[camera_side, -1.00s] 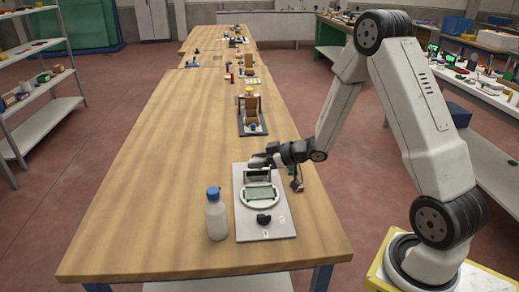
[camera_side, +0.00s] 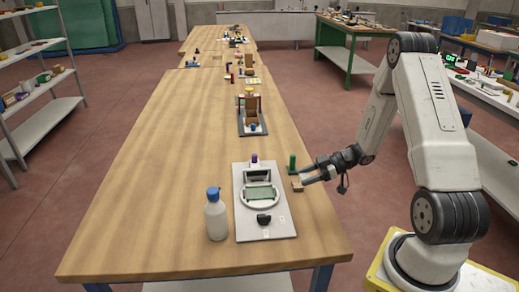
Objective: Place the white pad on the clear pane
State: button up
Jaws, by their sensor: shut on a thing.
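The clear pane (camera_side: 259,192), greenish, lies flat on a white round stand in the middle of a pale base plate (camera_side: 248,222) on the workbench. My gripper (camera_side: 302,179) is right of that plate, low over the bench's right edge, its fingers pointing left. It is shut on a small pale thing at its fingertips, which looks like the white pad (camera_side: 296,178); the fingers hide much of it. A small brown block (camera_side: 298,187) is directly under the fingertips. Whether the pad still touches the block is too small to tell.
A green cylinder (camera_side: 292,163) stands just behind the fingertips. A white bottle with a blue cap (camera_side: 215,217) stands left of the plate. The bench's left side is clear.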

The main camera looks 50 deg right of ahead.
jog(key=shift+f, duration=0.1)
dwell(0.3)
jog(key=shift+f, duration=2.85)
jog(key=shift+f, duration=0.1)
jog(key=shift+f, duration=1.8)
jog(key=shift+f, duration=0.15)
jog(key=o, duration=1.2)
jog(key=shift+s+d, duration=0.1)
jog(key=shift+s, duration=0.05)
jog(key=shift+v, duration=3.8)
